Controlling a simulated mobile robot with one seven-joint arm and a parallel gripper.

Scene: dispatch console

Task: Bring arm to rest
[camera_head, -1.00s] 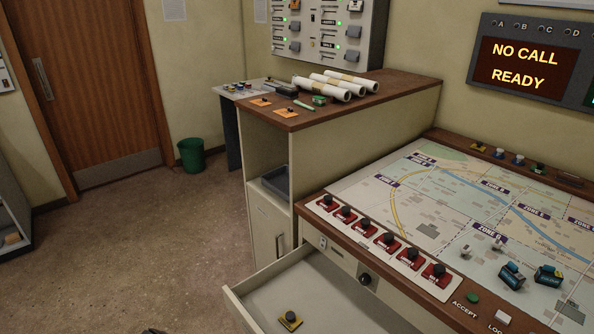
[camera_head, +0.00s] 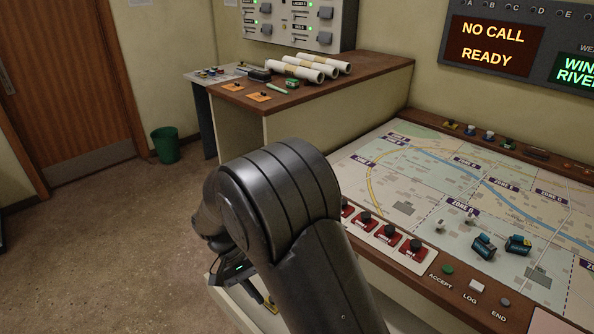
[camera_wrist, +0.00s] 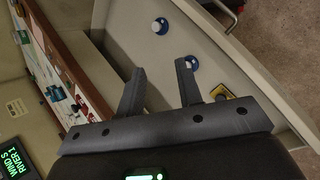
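My black arm (camera_head: 285,215) rises in the front middle of the head view and hides much of the open drawer. My gripper (camera_wrist: 160,76) is open in the wrist view, its two dark fingers apart with nothing between them. It points into the open drawer (camera_wrist: 133,30). In the head view the gripper is low beside my arm, its fingertips mostly hidden. Two round blue and white pieces (camera_wrist: 160,26) lie in the drawer beyond the fingers. A yellow and black piece (camera_wrist: 222,92) lies right of the right finger.
The console desk with its map (camera_head: 430,185), red-based knobs (camera_head: 388,233) and blue blocks (camera_head: 484,246) is right of my arm. A side cabinet with paper rolls (camera_head: 325,62) stands behind. Open floor (camera_head: 95,255) and a green bin (camera_head: 165,145) are at left.

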